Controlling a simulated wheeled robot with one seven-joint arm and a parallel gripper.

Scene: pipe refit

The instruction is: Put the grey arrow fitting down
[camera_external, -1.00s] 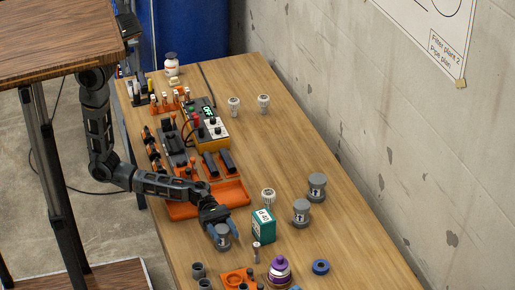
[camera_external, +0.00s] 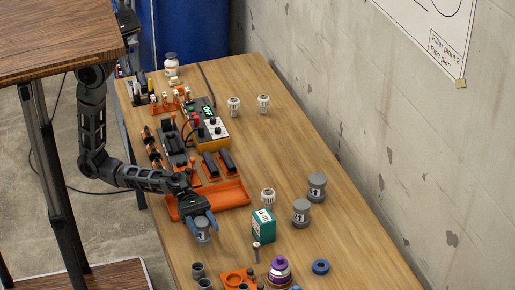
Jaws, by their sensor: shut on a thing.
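The grey arrow fitting (camera_external: 203,236) is a short grey cylinder with a white label and dark marking. My gripper (camera_external: 201,226) is shut on it from above, just in front of the orange tray. The fitting is at or close to the wooden table top; I cannot tell whether its base touches. The far side of the fitting is hidden by the fingers.
The orange tray (camera_external: 232,193) lies behind my gripper. A green box (camera_external: 263,226) stands to the right, with two grey fittings (camera_external: 301,213) (camera_external: 317,187) beyond it. Small grey cups (camera_external: 198,270) and a purple-topped item (camera_external: 279,270) stand in front. Bare table lies between the fitting and the green box.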

